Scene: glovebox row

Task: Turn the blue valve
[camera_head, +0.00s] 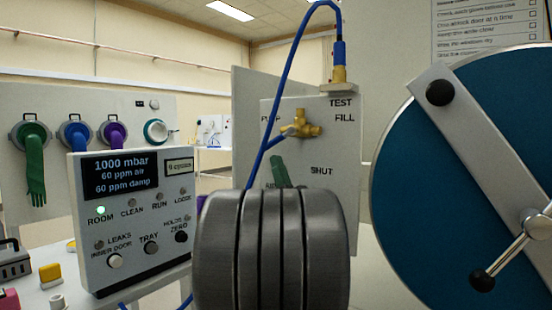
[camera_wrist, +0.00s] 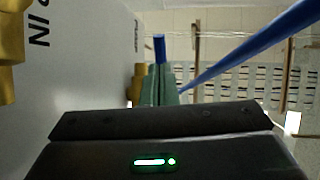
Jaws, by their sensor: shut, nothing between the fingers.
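The blue valve shows in the head view as a brass body (camera_head: 302,127) on a pale panel, with a blue handle (camera_head: 276,141) slanting down and left from it. The panel has words around it, including TEST, FILL and SHUT. My gripper (camera_head: 277,158) has green fingers, shut and empty, just below the handle in the head view. In the wrist view the shut fingers (camera_wrist: 158,70) point away, and a short blue bar (camera_wrist: 159,46) shows just past their tips. I cannot tell whether they touch it. My own grey arm hides the lower panel.
A blue hose (camera_head: 292,60) arcs from the brass fitting (camera_head: 339,73) above the valve and passes close to my gripper. A control box (camera_head: 130,225) stands at left, before several glove ports. A large round blue door (camera_head: 420,190) with a handle bar fills the right.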

